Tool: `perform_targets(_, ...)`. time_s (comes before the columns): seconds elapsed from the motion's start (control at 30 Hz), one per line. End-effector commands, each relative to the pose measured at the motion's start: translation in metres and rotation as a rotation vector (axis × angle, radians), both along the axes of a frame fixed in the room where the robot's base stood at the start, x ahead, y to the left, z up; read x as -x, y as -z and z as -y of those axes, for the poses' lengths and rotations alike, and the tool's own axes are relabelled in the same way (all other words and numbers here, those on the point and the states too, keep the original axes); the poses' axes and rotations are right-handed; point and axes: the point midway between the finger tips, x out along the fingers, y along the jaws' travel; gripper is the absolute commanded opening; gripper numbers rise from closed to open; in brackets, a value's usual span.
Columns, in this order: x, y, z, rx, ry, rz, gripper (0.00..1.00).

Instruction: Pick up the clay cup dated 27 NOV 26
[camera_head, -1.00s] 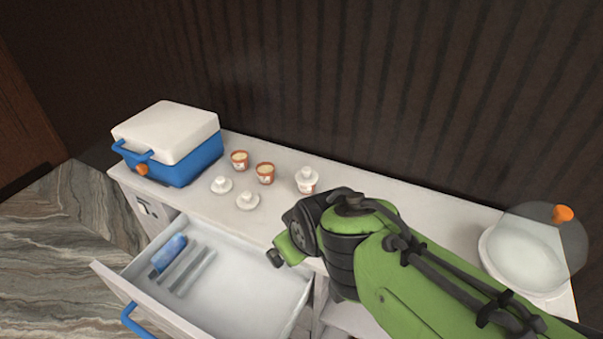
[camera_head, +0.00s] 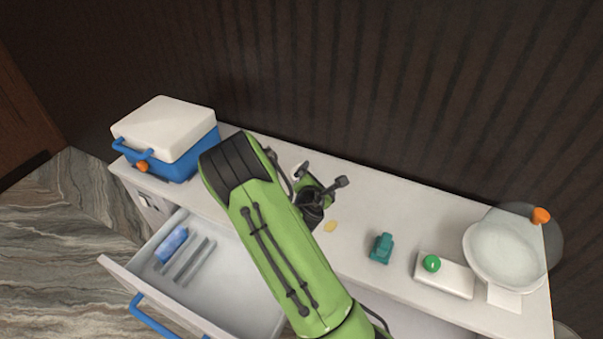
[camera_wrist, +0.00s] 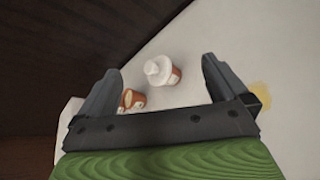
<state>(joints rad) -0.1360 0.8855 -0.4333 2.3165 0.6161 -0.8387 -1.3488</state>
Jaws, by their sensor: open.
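In the wrist view, a brown clay cup with a white knobbed lid (camera_wrist: 160,71) stands on the counter between the fingers of my gripper (camera_wrist: 161,66). A second clay cup without a lid, its filling pale (camera_wrist: 131,98), sits close to the left finger; I cannot tell whether they touch. Small pale labels show on the cups, but no date can be read. My gripper is open and empty. In the head view my gripper (camera_head: 322,190) is over the counter, and my arm hides most of the cups and the loose lids.
A blue cooler with a white lid (camera_head: 165,137) stands at the left end. An open drawer (camera_head: 225,285) juts out in front. To the right are a yellow patch (camera_head: 330,226), a teal object (camera_head: 381,249), a white box with a green knob (camera_head: 455,278) and a domed dish (camera_head: 505,255).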

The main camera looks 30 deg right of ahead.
Motion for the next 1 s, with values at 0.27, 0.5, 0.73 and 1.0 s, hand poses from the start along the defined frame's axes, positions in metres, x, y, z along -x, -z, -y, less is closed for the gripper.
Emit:
perform_targets(0.27,-0.013,0.046,-0.016,0.487,-0.502,-0.342,1.0)
perform_targets(0.5,-0.024,0.054,-0.015,0.547,-0.571,-0.376,1.0)
perform_targets(0.73,-0.058,0.069,0.002,0.543,-0.573,-0.375,1.0)
perform_targets(1.0,-0.096,0.093,0.023,0.54,-0.569,-0.374,1.0)
